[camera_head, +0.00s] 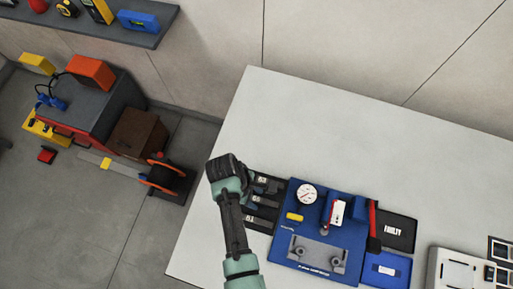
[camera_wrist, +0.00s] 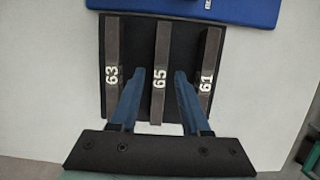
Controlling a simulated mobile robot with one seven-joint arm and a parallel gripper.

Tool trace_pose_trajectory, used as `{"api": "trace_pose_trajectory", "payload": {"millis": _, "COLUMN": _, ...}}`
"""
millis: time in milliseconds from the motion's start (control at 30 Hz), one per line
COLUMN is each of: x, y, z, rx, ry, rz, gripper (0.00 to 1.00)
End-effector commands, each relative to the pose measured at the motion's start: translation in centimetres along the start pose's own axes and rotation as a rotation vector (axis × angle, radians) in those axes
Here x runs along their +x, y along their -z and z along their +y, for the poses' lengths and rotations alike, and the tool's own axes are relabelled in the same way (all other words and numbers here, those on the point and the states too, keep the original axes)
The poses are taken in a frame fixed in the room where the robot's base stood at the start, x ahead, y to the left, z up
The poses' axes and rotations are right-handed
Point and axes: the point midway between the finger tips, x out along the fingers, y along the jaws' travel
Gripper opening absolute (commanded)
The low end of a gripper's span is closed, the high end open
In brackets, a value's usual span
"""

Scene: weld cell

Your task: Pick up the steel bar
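Three dark steel bars lie side by side on a black tray (camera_wrist: 146,108), marked 63 (camera_wrist: 113,50), 65 (camera_wrist: 160,50) and 61 (camera_wrist: 209,50) in the wrist view. My gripper (camera_wrist: 160,76) is open, with one blue finger on each side of the bar marked 65 in the picture. I see no finger touching that bar, and its height above the bar is unclear. In the head view the tray (camera_head: 262,228) is partly covered by my wrist.
A blue fixture (camera_head: 350,262) with a dial gauge (camera_head: 307,194) stands right of the tray. Beyond it are a black tray marked FAULTY (camera_head: 398,240) and a blue tray (camera_head: 388,271). The back of the white table (camera_head: 320,125) is clear. A welding cart (camera_head: 90,105) stands left.

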Motion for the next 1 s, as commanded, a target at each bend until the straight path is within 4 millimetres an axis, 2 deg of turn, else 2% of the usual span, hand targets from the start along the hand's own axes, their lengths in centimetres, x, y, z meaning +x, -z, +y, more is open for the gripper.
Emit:
{"api": "trace_pose_trajectory", "payload": {"millis": 33, "x": -0.02, "y": 0.01, "z": 0.01, "rx": 0.0, "ry": 0.0, "rz": 0.0, "gripper": 0.35}}
{"api": "trace_pose_trajectory", "payload": {"millis": 233, "x": -0.04, "y": 0.02, "z": 0.01, "rx": 0.0, "ry": 0.0, "rz": 0.0, "gripper": 0.0}}
{"api": "trace_pose_trajectory", "payload": {"millis": 1000, "x": -0.07, "y": 0.03, "z": 0.01, "rx": -0.001, "ry": 0.0, "rz": 0.001, "gripper": 0.0}}
